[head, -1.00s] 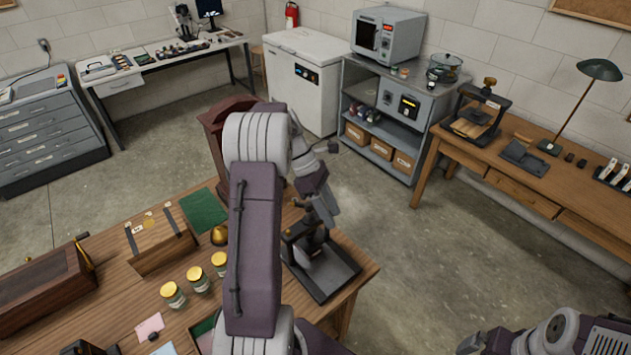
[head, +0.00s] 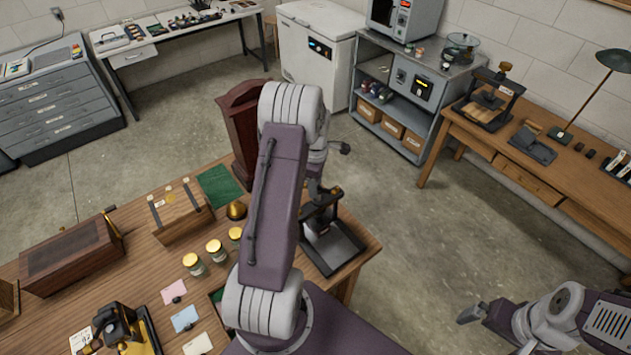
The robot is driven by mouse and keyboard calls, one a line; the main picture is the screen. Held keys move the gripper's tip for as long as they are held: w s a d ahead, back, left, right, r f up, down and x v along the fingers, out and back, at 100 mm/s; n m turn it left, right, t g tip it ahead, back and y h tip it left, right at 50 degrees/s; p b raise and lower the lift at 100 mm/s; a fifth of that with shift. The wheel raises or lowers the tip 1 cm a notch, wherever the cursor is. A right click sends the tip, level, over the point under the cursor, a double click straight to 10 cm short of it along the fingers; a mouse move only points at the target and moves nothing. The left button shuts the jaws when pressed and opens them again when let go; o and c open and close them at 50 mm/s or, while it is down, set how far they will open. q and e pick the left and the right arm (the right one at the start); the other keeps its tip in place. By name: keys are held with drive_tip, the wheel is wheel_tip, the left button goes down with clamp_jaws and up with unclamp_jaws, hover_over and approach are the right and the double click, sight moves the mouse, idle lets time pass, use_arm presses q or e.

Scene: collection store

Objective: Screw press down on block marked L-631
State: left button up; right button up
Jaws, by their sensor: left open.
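A black-framed press (head: 488,98) with a brown knob on top stands on the wooden bench at the right, with a pale wooden piece low inside it. A second dark stand with a black base (head: 332,247) is on the near table's right end. No marking L-631 is legible. My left gripper (head: 322,196) is open, at or just above the top of this near stand, partly hidden by my arm. I cannot tell whether it touches. My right gripper (head: 472,314) is at the lower right, away from both, its jaws unclear.
The near table (head: 110,255) also holds gold-lidded jars (head: 215,250), a wooden box (head: 180,212), a dark wooden case (head: 72,257) and a brass device (head: 125,330). A green lamp (head: 612,62) and a dark tray (head: 533,145) are on the right bench. Open floor lies between.

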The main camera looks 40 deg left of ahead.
use_arm(q)
drive_tip(key=shift+f, duration=0.1)
clamp_jaws()
drive_tip(key=shift+m, duration=0.3)
